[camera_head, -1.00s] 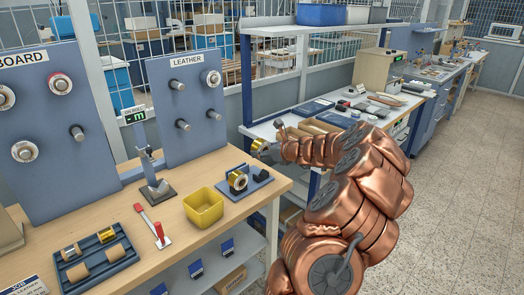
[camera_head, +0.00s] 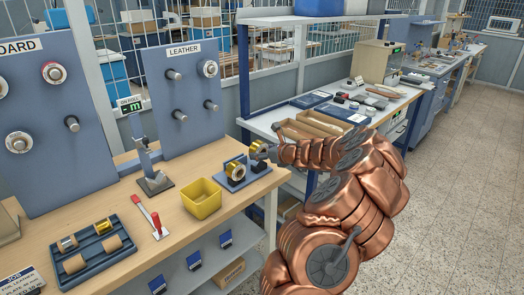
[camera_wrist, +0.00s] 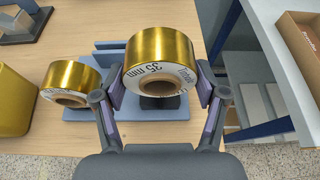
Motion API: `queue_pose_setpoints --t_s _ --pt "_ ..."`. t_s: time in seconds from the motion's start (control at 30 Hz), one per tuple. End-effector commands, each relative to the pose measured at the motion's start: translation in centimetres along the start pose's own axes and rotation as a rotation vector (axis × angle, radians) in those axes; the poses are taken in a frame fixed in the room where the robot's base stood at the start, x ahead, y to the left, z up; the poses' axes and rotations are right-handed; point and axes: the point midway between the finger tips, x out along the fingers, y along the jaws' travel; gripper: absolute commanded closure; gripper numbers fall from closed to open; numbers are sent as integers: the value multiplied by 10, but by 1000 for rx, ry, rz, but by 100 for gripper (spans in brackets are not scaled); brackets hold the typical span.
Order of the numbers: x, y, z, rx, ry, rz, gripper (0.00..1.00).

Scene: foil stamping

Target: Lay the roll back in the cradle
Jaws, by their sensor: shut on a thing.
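My gripper (camera_wrist: 161,98) is shut on a gold foil roll (camera_wrist: 162,45) with a white end label reading 35 mm; its fingers press the roll from both sides. In the head view the held roll (camera_head: 258,150) is above the right part of a blue stand (camera_head: 243,179), apparently the cradle. The stand's base (camera_wrist: 172,112) and a dark block (camera_wrist: 160,102) show below the roll in the wrist view; contact cannot be told. A second gold roll (camera_head: 236,171) sits on the stand's left part; it is left of my gripper in the wrist view (camera_wrist: 70,81).
A yellow bin (camera_head: 203,206) stands left of the stand. Further left are a red-handled tool (camera_head: 155,222) and a dark tray (camera_head: 94,256) with several rolls. A pegboard marked LEATHER (camera_head: 186,90) rises behind. The bench's right edge is close to the stand.

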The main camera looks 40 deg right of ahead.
Motion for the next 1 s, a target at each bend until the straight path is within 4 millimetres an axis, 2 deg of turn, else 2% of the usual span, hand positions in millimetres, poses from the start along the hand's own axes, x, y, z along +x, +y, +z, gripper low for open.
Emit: queue_pose_setpoints --t_s 0.5,0.97,1.0 --pt "10 1 -24 0 -1 1 74" --pt "11 1 -27 0 0 0 74" --pt "11 1 -27 0 0 0 25"
